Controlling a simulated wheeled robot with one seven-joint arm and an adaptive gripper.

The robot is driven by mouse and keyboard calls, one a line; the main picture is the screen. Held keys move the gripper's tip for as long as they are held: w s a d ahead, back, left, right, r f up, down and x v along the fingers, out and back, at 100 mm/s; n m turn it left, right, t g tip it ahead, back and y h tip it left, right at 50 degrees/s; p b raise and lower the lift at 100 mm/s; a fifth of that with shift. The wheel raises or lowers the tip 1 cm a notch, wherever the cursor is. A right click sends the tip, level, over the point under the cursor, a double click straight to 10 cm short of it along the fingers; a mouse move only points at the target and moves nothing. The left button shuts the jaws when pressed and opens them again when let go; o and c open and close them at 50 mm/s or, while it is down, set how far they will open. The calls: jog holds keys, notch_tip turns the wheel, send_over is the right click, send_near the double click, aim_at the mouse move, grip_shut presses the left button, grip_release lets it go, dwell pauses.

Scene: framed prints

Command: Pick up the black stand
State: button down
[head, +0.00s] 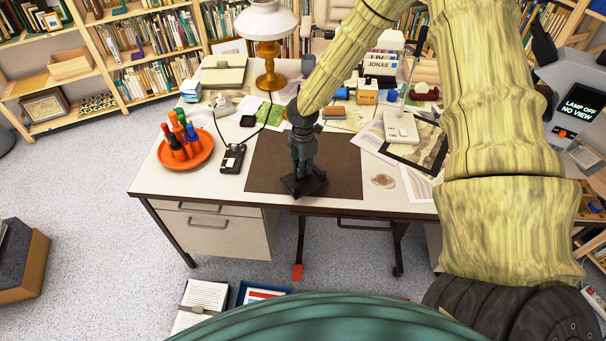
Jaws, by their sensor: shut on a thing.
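The black stand (304,185) is a small dark piece with a flat, tilted-looking base, near the front edge of the brown desk mat (345,178). My gripper (302,168) reaches down from above and is shut on the stand. The dark fingers and the dark stand blend together, so the exact grip is hard to make out. I cannot tell whether the stand touches the mat or is just above it.
An orange tray (204,158) with several upright bottles stands left on the white desk (150,181). A small black device (232,158) is beside the mat. A lamp (268,50) stands behind. Papers and a framed print (421,147) lie right.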

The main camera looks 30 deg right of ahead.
jog(key=s+a+r+b, duration=0.1)
jog(key=s+a+b, duration=0.1)
jog(key=s, duration=0.5)
jog(key=s+a+b, duration=0.3)
jog(key=s+a, duration=0.1)
jog(key=s, duration=0.3)
jog(key=shift+s+a+r, duration=0.2)
jog(key=shift+s+r, duration=0.15)
jog(key=shift+s, duration=0.05)
jog(key=shift+s, duration=0.1)
